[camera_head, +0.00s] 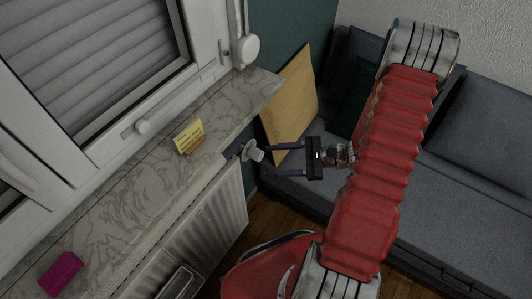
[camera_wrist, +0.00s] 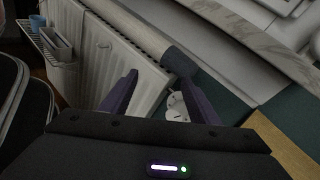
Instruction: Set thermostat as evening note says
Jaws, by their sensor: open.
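The thermostat knob (camera_head: 255,151) is a small white knob at the upper end of the white radiator (camera_head: 212,213), just under the sill. It also shows in the wrist view (camera_wrist: 177,106), partly hidden by the right finger. The evening note is probably the small yellow card (camera_head: 189,137) standing on the marble sill; its writing is too small to read. My gripper (camera_head: 268,160) is open, its two dark purple fingers pointing left toward the knob. In the wrist view my gripper (camera_wrist: 165,92) has the knob between the fingers, nearer the right one; I cannot tell whether they touch.
The marble windowsill (camera_head: 130,205) overhangs the radiator closely. A magenta block (camera_head: 61,274) lies on its near end. A yellowish board (camera_head: 291,105) leans by the wall behind my gripper. A grey sofa (camera_head: 464,200) stands at right. A rack (camera_wrist: 55,45) hangs on the radiator.

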